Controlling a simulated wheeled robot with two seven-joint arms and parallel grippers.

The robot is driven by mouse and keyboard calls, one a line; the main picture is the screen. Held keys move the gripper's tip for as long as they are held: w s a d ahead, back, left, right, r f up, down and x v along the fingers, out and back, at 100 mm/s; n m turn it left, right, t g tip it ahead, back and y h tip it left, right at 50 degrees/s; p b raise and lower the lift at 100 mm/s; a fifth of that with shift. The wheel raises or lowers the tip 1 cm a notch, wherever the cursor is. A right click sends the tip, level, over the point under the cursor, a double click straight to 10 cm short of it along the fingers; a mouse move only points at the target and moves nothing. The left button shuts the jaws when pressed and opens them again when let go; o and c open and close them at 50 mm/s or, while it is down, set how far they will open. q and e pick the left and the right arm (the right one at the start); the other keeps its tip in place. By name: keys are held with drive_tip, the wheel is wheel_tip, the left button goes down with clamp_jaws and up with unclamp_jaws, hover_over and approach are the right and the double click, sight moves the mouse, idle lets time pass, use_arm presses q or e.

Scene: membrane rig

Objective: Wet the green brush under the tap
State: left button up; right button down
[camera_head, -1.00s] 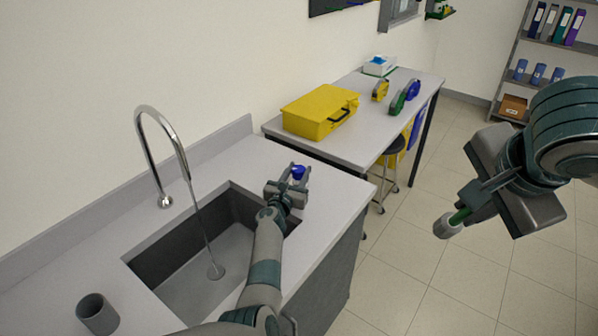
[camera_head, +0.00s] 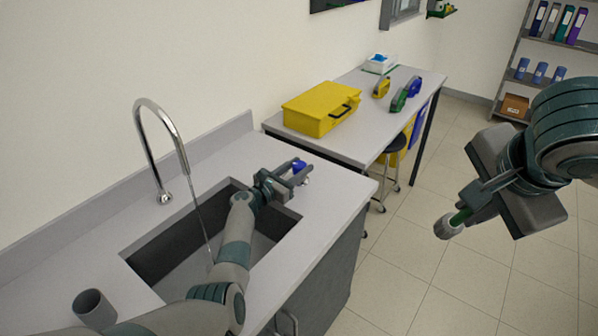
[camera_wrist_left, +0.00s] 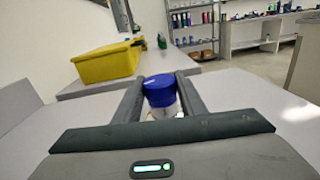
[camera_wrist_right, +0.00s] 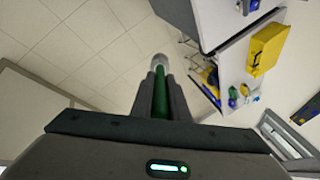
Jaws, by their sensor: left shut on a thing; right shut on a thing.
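The green brush has a green handle (camera_head: 461,216) and a pale head (camera_head: 447,227). It also shows in the right wrist view (camera_wrist_right: 160,98). My right gripper (camera_head: 478,204) is shut on it, out over the floor and well right of the sink. The silver tap (camera_head: 158,122) arches over the sink (camera_head: 158,263), and a thin stream of water (camera_head: 202,222) falls from it. My left gripper (camera_head: 290,180) is shut on a clear container with a blue cap (camera_wrist_left: 160,91), over the counter at the sink's right end. My left forearm hides part of the basin.
A grey cup (camera_head: 95,308) stands on the counter at the near left. A side table behind the counter holds a yellow case (camera_head: 320,108) and several small items. A stool (camera_head: 392,150) stands by that table. Open floor lies beneath my right arm.

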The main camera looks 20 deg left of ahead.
use_arm(q)
drive_tip(key=m+g+h+b, duration=0.1)
drive_tip(key=b, duration=0.1)
drive_tip(key=m+g+h+b, duration=0.1)
drive_tip(key=h+b, duration=0.1)
drive_tip(key=m+g+h+b, duration=0.1)
drive_tip(key=b, duration=0.1)
drive_tip(key=shift+a+f+m+h+b, duration=0.1)
drive_tip(key=shift+f+m+h+b, duration=0.2)
drive_tip(key=shift+m+b, duration=0.1)
drive_tip(key=shift+r+m+g+h+b, duration=0.3)
drive_tip(key=shift+m+g+h+b, duration=0.35)
drive_tip(key=shift+b, duration=0.3)
drive_tip(key=o, duration=0.9)
drive_tip(key=shift+o, duration=0.8)
drive_tip(key=shift+w, duration=0.1)
